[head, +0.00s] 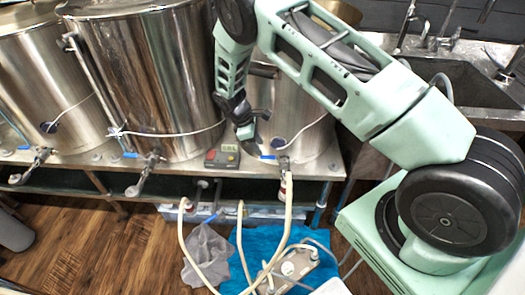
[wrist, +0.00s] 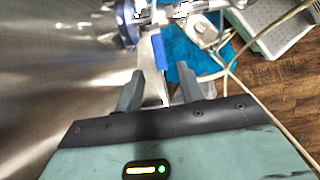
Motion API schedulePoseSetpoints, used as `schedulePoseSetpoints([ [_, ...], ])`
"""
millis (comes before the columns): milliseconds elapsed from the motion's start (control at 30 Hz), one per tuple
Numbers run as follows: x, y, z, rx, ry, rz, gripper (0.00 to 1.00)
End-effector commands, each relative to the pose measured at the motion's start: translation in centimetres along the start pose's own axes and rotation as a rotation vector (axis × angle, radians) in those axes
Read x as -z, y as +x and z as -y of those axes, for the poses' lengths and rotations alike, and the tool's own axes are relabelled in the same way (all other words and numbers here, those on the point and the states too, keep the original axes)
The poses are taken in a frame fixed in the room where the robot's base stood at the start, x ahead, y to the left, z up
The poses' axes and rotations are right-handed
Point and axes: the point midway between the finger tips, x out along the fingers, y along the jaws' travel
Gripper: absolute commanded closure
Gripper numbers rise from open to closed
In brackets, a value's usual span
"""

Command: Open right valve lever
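The right valve (head: 283,163) sits low on the front of the right steel kettle (head: 295,112). Its blue lever (head: 267,157) points left, close to the kettle wall. In the wrist view the blue lever (wrist: 159,52) shows just beyond and between my fingertips. My gripper (head: 257,143) is beside the kettle, just above the lever's free end. In the wrist view my gripper (wrist: 160,76) is open, with a gap between its two fingers. I cannot tell whether either finger touches the lever.
Two more kettles (head: 165,80) (head: 35,85) with valves stand to the left on the steel bench (head: 325,165). A small controller box (head: 223,156) sits left of my gripper. Hoses (head: 288,215), a pump (head: 292,268) and a blue cloth (head: 250,245) lie below. A sink (head: 460,80) is at right.

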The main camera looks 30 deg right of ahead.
Motion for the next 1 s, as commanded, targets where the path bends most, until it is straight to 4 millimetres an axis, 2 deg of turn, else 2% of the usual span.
schedulePoseSetpoints([
  [100, -0.1, 2.0, 0.1, 0.002, 0.000, 0.002, 0.62],
  [300, 0.0, 4.0, 0.0, 0.002, 0.001, 0.000, 0.62],
  [667, 0.0, 4.3, 0.0, 0.000, 0.001, -0.001, 0.62],
  [800, 0.0, 4.3, 0.0, 0.000, 0.001, -0.001, 1.00],
  [1000, 0.0, 4.3, 0.0, -0.001, -0.001, -0.001, 1.00],
])
